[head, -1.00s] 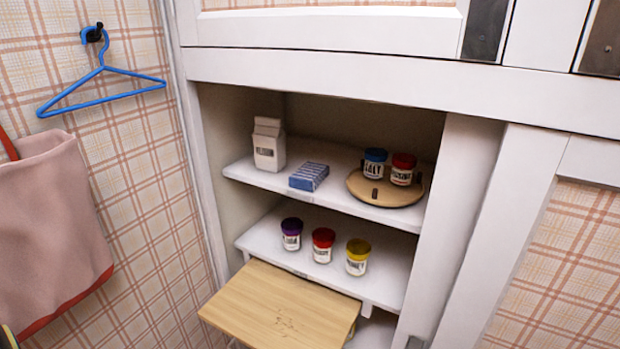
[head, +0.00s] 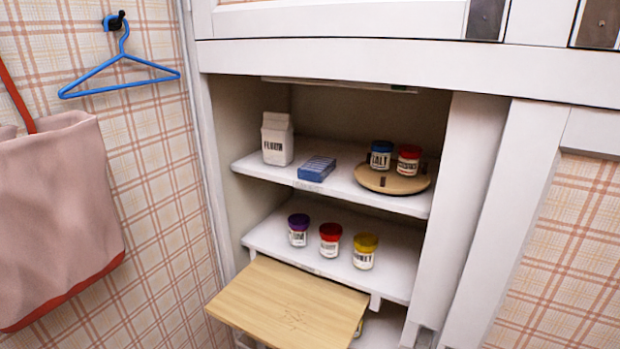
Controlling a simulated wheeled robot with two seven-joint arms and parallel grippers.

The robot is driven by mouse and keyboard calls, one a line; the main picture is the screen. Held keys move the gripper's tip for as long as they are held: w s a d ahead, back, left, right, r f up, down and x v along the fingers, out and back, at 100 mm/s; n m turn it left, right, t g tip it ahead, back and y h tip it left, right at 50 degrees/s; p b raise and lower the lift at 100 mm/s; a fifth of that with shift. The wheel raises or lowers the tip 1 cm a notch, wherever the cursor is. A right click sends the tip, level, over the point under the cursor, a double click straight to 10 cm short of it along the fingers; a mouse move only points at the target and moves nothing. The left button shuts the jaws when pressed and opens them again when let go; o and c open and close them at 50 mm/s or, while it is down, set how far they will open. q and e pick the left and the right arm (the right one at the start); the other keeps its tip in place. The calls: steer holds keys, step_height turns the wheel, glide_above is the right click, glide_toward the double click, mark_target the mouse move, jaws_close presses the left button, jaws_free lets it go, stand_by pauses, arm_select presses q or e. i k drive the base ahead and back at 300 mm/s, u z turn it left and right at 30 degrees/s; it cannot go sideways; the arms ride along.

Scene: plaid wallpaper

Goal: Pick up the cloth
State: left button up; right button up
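No separate cloth is clear in the head view. A pink fabric piece with a red lower edge and a red strap (head: 62,215) hangs at the left against the wall. It looks like a bag or apron; I cannot tell if it is the cloth. Neither of my grippers is in view.
A white cupboard (head: 460,190) holds a flour carton (head: 277,139), a blue box (head: 317,168), several lidded jars (head: 330,240) and a round wooden tray (head: 368,182). A wooden board (head: 285,302) juts out below. A blue hanger (head: 120,75) hangs on a wall hook.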

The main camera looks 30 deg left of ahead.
mark_target(316, 169)
steer(key=z, duration=0.1)
steer(key=k, duration=0.3)
steer(key=u, duration=0.85)
